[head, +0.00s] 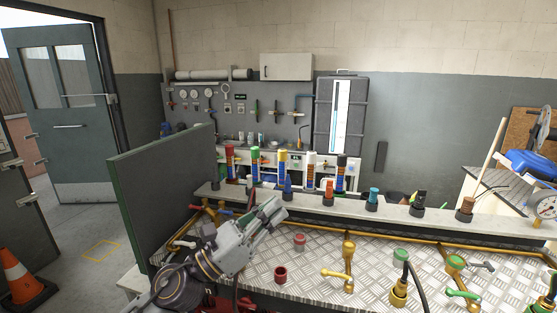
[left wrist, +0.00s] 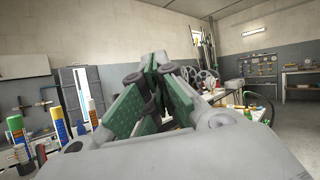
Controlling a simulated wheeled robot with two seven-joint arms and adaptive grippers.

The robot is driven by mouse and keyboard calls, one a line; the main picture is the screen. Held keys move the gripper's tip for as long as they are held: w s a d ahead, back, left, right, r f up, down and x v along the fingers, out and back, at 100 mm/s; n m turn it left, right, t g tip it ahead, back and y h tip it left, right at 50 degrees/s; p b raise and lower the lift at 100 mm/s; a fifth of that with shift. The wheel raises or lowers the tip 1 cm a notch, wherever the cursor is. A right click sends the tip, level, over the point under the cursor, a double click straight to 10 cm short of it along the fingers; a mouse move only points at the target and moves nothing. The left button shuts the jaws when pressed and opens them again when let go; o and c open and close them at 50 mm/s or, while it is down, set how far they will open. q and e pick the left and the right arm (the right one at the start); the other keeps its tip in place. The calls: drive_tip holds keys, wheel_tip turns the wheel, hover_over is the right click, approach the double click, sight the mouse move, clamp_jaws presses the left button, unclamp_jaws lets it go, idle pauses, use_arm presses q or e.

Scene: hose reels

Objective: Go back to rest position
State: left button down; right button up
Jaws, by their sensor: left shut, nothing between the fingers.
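My left gripper (head: 274,212) is raised over the left part of the metal workbench (head: 318,268), pointing up and to the right. In the left wrist view its green-padded fingers (left wrist: 156,62) are closed together with nothing between them. The gripper is apart from the coloured nozzles on the shelf behind it. My right gripper does not show in either view.
Brass valves (head: 348,262) and red caps (head: 281,274) stand on the bench. A shelf behind holds several coloured nozzles (head: 328,192). A green panel (head: 165,188) stands at the bench's left end. An orange cone (head: 18,277) is on the floor at left.

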use_arm(q)
drive_tip(key=w+a+f+n+t+y, duration=0.25)
drive_tip(key=a+n+t+y, duration=0.3)
drive_tip(key=n, duration=0.45)
drive_tip(key=w+a+f+n+t+y, duration=0.2)
drive_tip(key=w+a+n+t+y, duration=0.15)
drive_tip(key=n+y, duration=0.45)
drive_tip(key=s+a+f+n+g+y, duration=0.1)
drive_tip(key=a+f+n+g+y, duration=0.65)
drive_tip(key=f+n, duration=0.75)
drive_tip(key=s+a+f+n+g+h, duration=0.15)
drive_tip(key=s+f+n+g, duration=0.4)
drive_tip(key=s+f, duration=0.55)
drive_tip(key=s+a+f+n+g, duration=0.35)
drive_tip(key=s+f+n, duration=0.25)
drive_tip(key=s+f, duration=0.5)
wheel_tip(320, 180, down, 32)
drive_tip(key=s+a+g, duration=0.2)
drive_tip(key=s+a+f, duration=0.3)
drive_tip(key=s+f, duration=0.7)
drive_tip(key=s+a+f+g, duration=0.1)
drive_tip(key=s+a+f, duration=0.3)
drive_tip(key=s+f, duration=0.6)
drive_tip(key=shift+s+a+f+m+y, duration=0.15)
drive_tip(key=shift+s+f+m+y, duration=0.2)
drive_tip(key=shift+s+m+y, duration=0.1)
drive_tip(key=shift+w, duration=0.1)
